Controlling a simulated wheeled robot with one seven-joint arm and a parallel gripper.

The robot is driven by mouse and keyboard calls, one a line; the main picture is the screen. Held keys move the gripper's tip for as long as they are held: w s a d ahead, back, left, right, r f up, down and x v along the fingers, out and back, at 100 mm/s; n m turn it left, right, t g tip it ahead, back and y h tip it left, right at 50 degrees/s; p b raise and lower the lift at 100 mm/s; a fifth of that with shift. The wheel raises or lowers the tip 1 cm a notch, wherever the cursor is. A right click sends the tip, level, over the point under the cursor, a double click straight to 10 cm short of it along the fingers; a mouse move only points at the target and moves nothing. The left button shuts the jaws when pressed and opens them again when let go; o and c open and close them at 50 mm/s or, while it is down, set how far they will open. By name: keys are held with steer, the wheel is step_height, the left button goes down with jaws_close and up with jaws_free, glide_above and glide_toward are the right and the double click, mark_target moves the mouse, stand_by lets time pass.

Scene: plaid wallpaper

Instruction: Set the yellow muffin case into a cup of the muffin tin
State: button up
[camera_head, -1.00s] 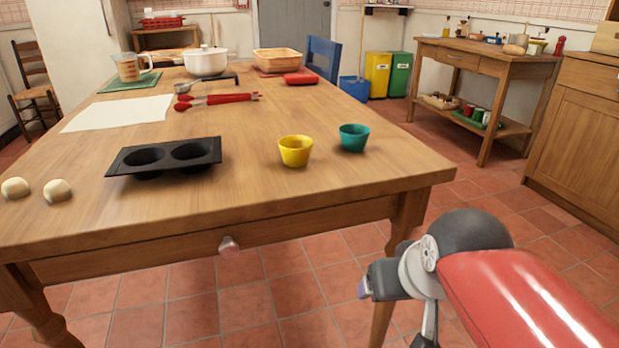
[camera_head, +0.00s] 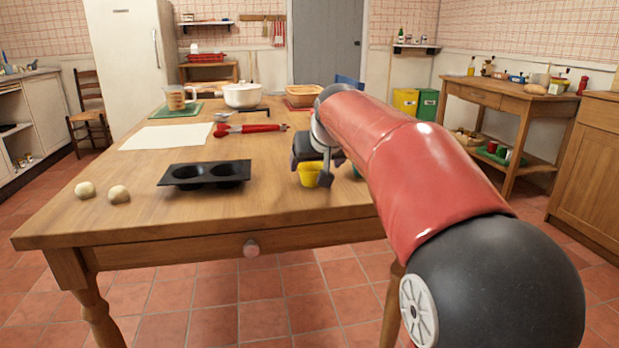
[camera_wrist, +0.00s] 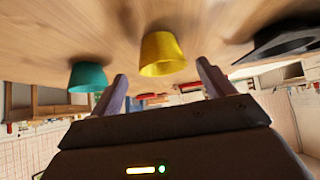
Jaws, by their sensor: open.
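The yellow muffin case (camera_head: 309,175) stands on the table, partly covered by my gripper in the head view. In the wrist view, which is upside down, the yellow case (camera_wrist: 162,54) sits ahead of and between the two fingertips. My gripper (camera_wrist: 160,82) is open and empty. It also shows at the case in the head view (camera_head: 318,172), where its fingers are hard to make out. The dark muffin tin (camera_head: 205,173) with two cups lies left of the case, and its edge shows in the wrist view (camera_wrist: 280,42). Both cups look empty.
A teal case (camera_wrist: 88,77) stands close beside the yellow one, near one finger. Two pale dough balls (camera_head: 102,192) lie left of the tin. Red-handled tongs (camera_head: 249,129), a white sheet (camera_head: 166,136) and a white pot (camera_head: 242,95) are farther back. Bare wood separates the tin and the yellow case.

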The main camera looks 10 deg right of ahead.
steer(key=x, duration=0.5)
steer(key=shift+s+a+f, duration=0.1)
steer(key=shift+s+a, duration=0.05)
steer(key=c, duration=1.1)
